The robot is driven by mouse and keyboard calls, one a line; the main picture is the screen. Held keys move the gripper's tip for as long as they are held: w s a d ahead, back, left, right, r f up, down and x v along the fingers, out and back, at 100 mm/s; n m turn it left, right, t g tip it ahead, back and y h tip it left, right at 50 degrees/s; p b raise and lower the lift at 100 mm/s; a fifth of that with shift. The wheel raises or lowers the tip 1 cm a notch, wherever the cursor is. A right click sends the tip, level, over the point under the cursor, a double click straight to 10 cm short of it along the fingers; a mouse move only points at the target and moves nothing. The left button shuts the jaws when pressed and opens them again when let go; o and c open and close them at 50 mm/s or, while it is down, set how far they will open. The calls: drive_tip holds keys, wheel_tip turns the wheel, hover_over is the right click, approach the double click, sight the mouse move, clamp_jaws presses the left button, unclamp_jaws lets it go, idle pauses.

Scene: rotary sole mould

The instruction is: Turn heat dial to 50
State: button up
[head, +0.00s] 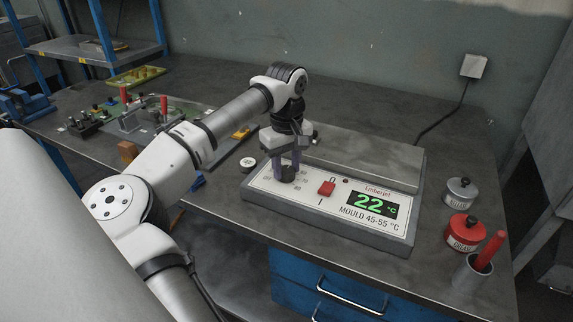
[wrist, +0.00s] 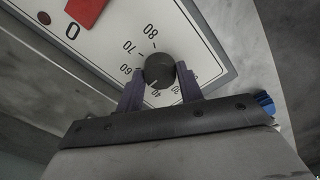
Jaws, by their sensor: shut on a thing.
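The heat dial (head: 287,174) is a small dark round knob at the left of the Emberjet panel (head: 262,192). My gripper (head: 287,166) reaches down over it from above. In the wrist view my gripper (wrist: 160,84) has its purple fingers on both sides of the dial (wrist: 160,67), shut on it. The scale numbers 80, 70, 60 and 40 show around the knob, and the left finger covers part of the scale. A faint pale mark sits at the knob's lower edge, near the 40; its exact setting is hard to tell. The green display (head: 370,204) reads 22 °C.
A grey tin (head: 460,192), red tin (head: 464,230) and red-handled tool in a cup (head: 487,255) stand at the right.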

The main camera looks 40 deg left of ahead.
sight(287, 169)
drive_tip(key=o, duration=1)
wheel_tip(287, 169, up, 14)
drive_tip(key=shift+f+b, duration=0.1)
drive_tip(key=shift+b, duration=0.5)
